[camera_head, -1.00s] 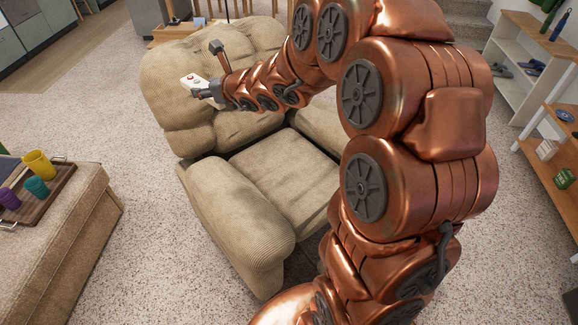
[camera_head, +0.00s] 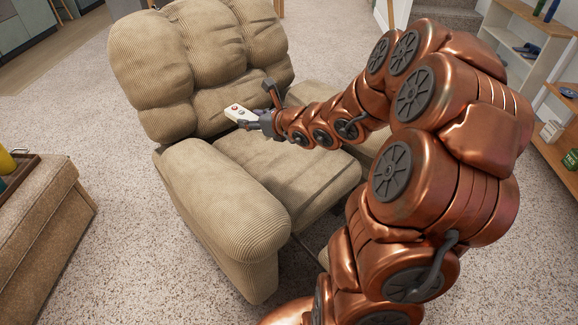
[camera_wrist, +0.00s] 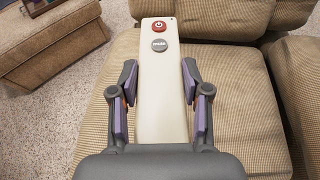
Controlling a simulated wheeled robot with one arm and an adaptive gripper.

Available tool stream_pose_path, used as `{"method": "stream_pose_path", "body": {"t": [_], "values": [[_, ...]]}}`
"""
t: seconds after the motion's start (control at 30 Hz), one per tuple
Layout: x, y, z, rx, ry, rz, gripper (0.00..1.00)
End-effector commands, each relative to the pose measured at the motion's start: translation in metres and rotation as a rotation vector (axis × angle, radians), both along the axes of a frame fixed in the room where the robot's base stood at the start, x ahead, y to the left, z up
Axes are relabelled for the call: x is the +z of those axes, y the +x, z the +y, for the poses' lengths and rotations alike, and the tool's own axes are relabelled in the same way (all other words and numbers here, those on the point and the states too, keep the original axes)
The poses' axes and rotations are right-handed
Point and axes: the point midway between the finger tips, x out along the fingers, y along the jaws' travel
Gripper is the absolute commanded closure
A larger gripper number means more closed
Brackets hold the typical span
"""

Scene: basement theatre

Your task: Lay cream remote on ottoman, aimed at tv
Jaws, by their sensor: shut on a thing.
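The cream remote (camera_head: 240,113), with a red button and a grey button, is held in my gripper (camera_head: 262,122) above the seat of the tan recliner. In the wrist view the remote (camera_wrist: 158,80) lies lengthwise between the purple-padded fingers of my gripper (camera_wrist: 160,108), its button end pointing away from the wrist. The ottoman (camera_head: 45,235) is tan corduroy at the left edge of the head view, apart from my gripper. It also shows at the upper left of the wrist view (camera_wrist: 50,48). I see no tv.
A tray (camera_head: 25,170) with cups, partly cut off, sits on the ottoman's far part. The recliner (camera_head: 240,220) stands between my arm and the ottoman. Speckled carpet (camera_head: 120,240) is clear between them. Shelves (camera_head: 550,120) stand at the right.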

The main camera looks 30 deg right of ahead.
Motion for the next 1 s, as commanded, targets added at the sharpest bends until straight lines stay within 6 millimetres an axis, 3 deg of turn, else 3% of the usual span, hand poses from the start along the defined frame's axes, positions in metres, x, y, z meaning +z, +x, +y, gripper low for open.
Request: {"method": "stream_pose_path", "body": {"t": [0.03,0.5,1.0], "values": [[-0.024,-0.004,-0.007,-0.008,0.004,-0.003,0.90],[-0.131,-0.039,-0.051,-0.038,0.000,-0.006,0.90],[-0.186,-0.059,-0.075,-0.058,-0.002,-0.002,0.90]]}}
